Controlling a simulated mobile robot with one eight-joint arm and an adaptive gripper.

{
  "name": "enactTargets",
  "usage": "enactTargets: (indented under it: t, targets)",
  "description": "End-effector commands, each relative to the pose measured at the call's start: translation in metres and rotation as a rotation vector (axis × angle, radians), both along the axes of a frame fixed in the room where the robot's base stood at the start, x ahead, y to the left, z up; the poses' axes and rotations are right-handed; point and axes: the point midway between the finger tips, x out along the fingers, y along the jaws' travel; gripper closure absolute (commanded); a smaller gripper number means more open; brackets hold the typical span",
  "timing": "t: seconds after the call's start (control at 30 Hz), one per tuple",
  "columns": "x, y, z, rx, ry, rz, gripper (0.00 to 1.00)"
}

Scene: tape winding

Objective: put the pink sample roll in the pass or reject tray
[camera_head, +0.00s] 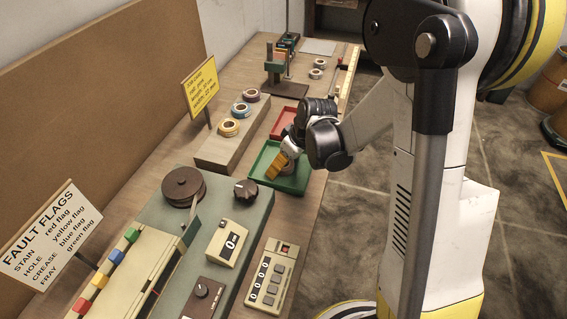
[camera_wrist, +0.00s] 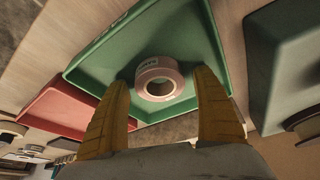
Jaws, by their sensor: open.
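The pink sample roll (camera_wrist: 159,78) lies in the green tray (camera_wrist: 97,57), flat with its hole facing my wrist camera. My gripper (camera_wrist: 165,95) is open, with its yellow fingers on either side of the roll and apart from it as far as I can tell. In the head view my gripper (camera_head: 277,170) is low over the green tray (camera_head: 262,158), and the roll is mostly hidden by it. The red tray (camera_head: 284,123) is just beyond the green one, and it also shows in the wrist view (camera_wrist: 62,112).
Several tape rolls (camera_head: 241,110) sit on a wooden block (camera_head: 205,152) left of the trays. A green machine base (camera_head: 245,205) with a dark knob (camera_head: 245,190) is close in front of the green tray. A yellow sign (camera_head: 199,88) stands behind the block.

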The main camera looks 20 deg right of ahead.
Motion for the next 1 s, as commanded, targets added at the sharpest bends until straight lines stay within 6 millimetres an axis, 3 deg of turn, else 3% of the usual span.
enactTargets:
  t: [0.5,0.77,0.87,1.0]
  targets:
    - [-0.032,-0.019,0.096,0.001,0.000,-0.002,0.22]
    - [-0.043,-0.022,0.120,-0.001,-0.003,-0.014,0.22]
    - [-0.056,-0.018,0.139,-0.006,-0.015,-0.063,0.22]
    - [-0.090,-0.010,0.177,-0.011,-0.051,-0.186,0.22]
